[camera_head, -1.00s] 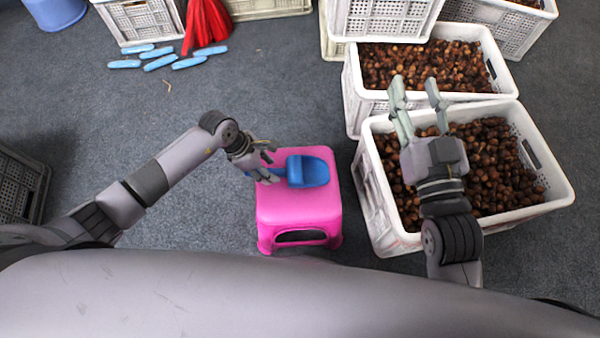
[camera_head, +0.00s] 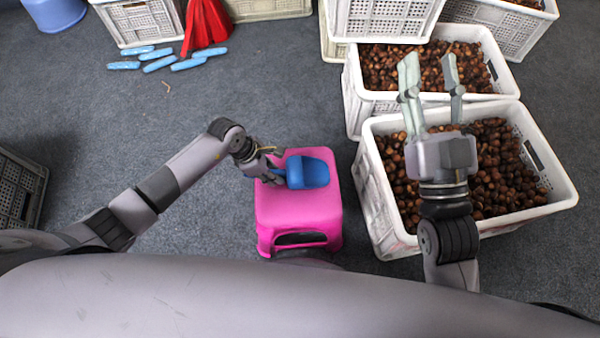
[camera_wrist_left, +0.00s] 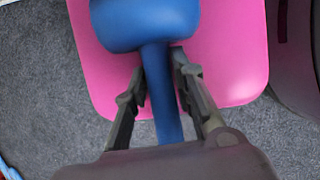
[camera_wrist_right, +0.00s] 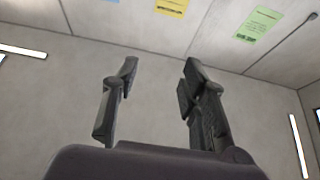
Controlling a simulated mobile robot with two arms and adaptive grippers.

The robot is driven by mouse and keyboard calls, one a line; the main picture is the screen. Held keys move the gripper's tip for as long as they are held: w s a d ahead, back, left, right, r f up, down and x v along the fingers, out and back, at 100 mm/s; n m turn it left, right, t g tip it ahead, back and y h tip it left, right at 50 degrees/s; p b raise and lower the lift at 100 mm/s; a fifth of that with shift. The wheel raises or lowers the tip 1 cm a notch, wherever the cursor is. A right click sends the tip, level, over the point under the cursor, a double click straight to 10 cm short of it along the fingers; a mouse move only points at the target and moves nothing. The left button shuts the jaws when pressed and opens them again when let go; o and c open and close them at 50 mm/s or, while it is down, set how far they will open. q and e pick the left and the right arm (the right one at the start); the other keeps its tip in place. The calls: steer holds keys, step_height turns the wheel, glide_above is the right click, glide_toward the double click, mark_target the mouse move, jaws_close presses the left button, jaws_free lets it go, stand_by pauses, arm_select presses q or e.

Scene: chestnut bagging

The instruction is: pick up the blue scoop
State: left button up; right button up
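The blue scoop (camera_head: 308,172) lies on the pink stool (camera_head: 298,212), its handle pointing left toward my left gripper (camera_head: 271,168). In the left wrist view the scoop's handle (camera_wrist_left: 160,90) runs between the two fingers of my left gripper (camera_wrist_left: 159,72). The scoop still appears to rest on the stool top. My right gripper (camera_head: 432,92) is open and empty above the chestnut crates, and its spread fingers also show in the right wrist view (camera_wrist_right: 158,85).
A white crate of chestnuts (camera_head: 382,215) stands right of the stool, with another chestnut crate (camera_head: 355,105) behind it. Blue packets (camera_head: 160,64) and a red item (camera_head: 207,25) lie at the back left. The grey floor left of the stool is clear.

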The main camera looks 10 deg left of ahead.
mark_target(279, 171)
arm_select(q)
jaws_close()
steer(key=shift+r, duration=0.1)
stand_by(0.3)
